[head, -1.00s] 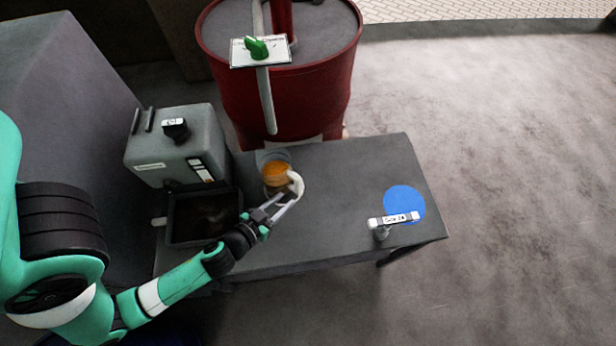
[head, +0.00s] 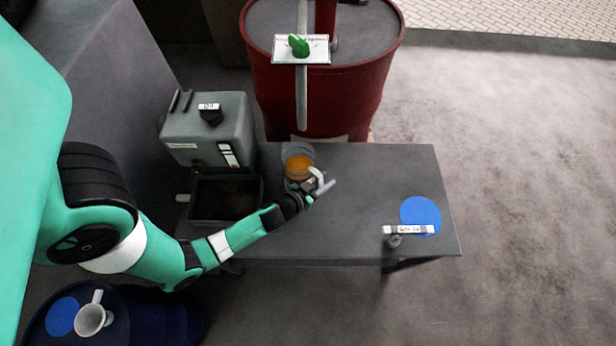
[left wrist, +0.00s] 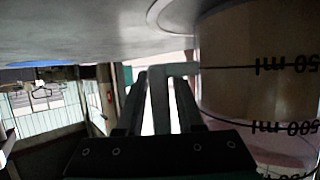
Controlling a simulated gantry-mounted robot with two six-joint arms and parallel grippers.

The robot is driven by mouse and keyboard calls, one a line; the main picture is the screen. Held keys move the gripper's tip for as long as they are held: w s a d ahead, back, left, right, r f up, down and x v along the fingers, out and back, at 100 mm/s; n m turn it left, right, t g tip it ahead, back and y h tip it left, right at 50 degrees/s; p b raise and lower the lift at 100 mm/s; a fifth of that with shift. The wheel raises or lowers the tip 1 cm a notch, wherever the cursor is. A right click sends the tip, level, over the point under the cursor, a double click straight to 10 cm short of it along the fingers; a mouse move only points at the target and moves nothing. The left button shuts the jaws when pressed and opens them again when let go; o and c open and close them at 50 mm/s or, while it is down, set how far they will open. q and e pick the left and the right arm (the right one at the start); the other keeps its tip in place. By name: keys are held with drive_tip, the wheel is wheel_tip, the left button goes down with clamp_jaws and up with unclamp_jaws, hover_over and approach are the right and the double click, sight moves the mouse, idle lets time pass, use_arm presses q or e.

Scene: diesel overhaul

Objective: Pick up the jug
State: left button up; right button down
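The jug (head: 299,165), a clear vessel with orange liquid and a pale handle, stands upright on the dark table (head: 365,165) near its back left. In the left wrist view the jug (left wrist: 258,75) fills the right side, with ml marks that appear upside down. My left gripper (head: 317,186) is at the handle on the jug's front right side. In the left wrist view my left gripper (left wrist: 160,90) has its fingers apart, one on each side of the handle (left wrist: 160,102), with narrow gaps showing. My right gripper is not in view.
A grey machine (head: 208,130) with an open dark tray (head: 225,199) stands left of the jug. A red drum (head: 320,90) is behind the table. A labelled stand (head: 408,230) and a blue disc (head: 421,214) are at right. A white cup (head: 92,318) is at lower left.

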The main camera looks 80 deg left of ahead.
use_arm(q)
clamp_jaws()
drive_tip(key=shift+w, duration=0.1)
idle(1.3)
